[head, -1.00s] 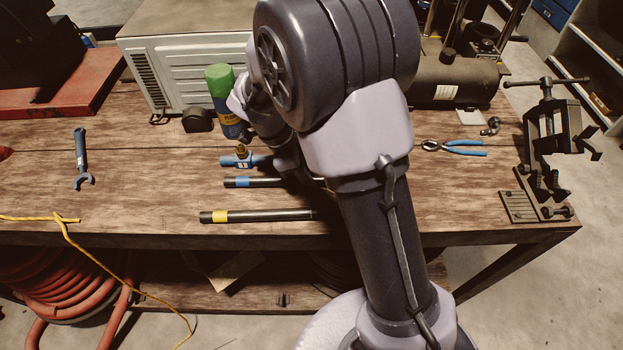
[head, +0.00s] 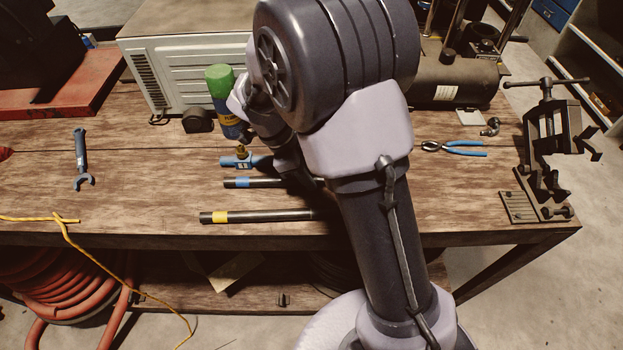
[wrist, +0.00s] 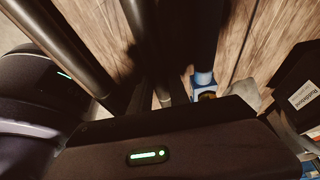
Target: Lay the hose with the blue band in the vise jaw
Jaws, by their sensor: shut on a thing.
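The hose with the blue band (head: 240,183) lies along the bench, black, its banded end pointing left in the head view. Its right part goes behind my arm. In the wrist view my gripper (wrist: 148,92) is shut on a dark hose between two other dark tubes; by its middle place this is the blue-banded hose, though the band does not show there. In the head view my arm hides the fingertips. The vise (head: 545,150), dark metal with a T-handle, stands at the bench's right end, far from my gripper. I see nothing in it.
A yellow-banded hose (head: 221,217) lies in front of the blue-banded one. A blue fitting with a brass top (head: 240,160) lies just behind. A green-capped bottle (head: 222,100) stands further back. Blue-handled pliers (head: 460,149) lie between my arm and the vise; bench in front of them is clear.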

